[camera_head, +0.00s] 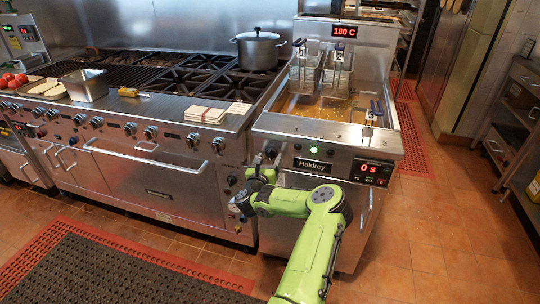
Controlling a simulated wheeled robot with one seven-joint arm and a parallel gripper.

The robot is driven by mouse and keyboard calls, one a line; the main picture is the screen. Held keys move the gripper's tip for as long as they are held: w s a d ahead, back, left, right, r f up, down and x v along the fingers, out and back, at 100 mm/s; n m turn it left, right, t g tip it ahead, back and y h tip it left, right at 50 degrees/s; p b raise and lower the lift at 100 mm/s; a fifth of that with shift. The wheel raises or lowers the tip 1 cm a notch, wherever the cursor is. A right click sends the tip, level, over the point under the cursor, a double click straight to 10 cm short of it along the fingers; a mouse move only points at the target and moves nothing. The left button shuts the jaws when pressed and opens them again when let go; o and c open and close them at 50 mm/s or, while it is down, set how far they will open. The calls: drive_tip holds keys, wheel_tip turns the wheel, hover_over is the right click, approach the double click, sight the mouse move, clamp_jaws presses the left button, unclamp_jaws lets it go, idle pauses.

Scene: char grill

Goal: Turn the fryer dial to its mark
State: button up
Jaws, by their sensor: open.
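The fryer (310,130) is a steel unit right of the range, with oil in its vat. A dark round knob on the left of its front panel looks like the dial (270,150). It is partly hidden by my gripper, and I cannot make out its mark or pointer. My green arm reaches up from the bottom. My gripper (262,164) is open in front of the panel's left end, close to the dial. I cannot tell whether the fingers touch it or stand around it.
The fryer's upper display (344,31) reads 180 C, and its lower display (371,169) reads 0 s. Two wire baskets (322,72) hang over the vat. The range (150,150) with knobs and oven handles stands close on the left. The floor on the right (440,230) is clear.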

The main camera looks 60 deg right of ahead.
drive_tip(key=shift+a+r, duration=0.1)
drive_tip(key=shift+a, duration=0.05)
drive_tip(key=c, duration=1)
